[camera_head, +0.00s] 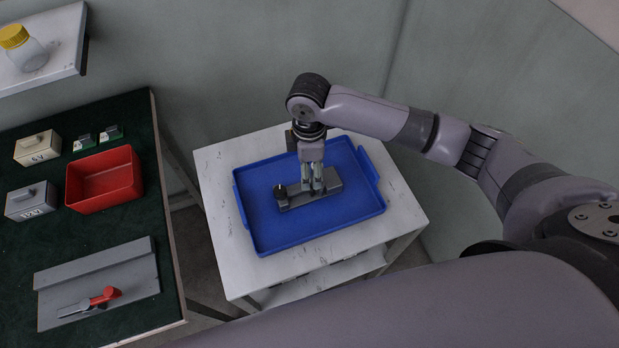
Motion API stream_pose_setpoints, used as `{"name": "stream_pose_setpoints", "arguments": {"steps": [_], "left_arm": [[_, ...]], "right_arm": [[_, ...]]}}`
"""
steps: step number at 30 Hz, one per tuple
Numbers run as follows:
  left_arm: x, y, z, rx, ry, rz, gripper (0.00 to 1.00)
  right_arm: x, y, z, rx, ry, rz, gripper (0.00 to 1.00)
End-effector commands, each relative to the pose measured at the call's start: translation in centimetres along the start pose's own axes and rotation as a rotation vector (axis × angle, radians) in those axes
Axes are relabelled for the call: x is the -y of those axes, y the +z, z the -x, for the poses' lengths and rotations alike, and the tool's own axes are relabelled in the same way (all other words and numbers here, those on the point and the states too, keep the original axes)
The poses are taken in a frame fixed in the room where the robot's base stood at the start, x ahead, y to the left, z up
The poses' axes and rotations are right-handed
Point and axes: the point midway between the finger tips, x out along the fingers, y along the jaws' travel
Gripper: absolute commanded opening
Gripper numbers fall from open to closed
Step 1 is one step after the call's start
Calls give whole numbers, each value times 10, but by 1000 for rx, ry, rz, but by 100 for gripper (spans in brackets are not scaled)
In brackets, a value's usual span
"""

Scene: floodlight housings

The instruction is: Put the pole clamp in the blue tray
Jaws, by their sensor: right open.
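The blue tray (268,235) lies on a small white table. A grey elongated part with a dark round knob at its left end, which looks like the pole clamp (296,199), is inside the tray near its middle. My right gripper (314,188) points down over the clamp, with its fingertips at the clamp's middle. The gripper is open, and its fingers hide part of the clamp. I cannot tell whether the fingers touch it. My left gripper is not in view.
The white table (219,187) has narrow bare margins around the tray. A dark green bench (90,236) at left bears a red bin (104,181), two labelled boxes, small green pieces and a grey plate (97,283) with a red-handled tool. A yellow-capped jar (22,47) stands on a shelf.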

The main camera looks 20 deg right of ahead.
Motion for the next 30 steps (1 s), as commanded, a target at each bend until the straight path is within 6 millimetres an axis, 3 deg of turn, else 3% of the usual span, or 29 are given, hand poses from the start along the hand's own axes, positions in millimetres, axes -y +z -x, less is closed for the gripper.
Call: {"name": "stream_pose_setpoints", "arguments": {"steps": [4,10,30], "left_arm": [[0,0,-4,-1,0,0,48],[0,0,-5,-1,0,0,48],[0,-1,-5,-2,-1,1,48]], "right_arm": [[-1,0,28,-2,4,1,55],[0,0,47,0,1,-1,55],[0,0,50,0,0,0,55]]}}
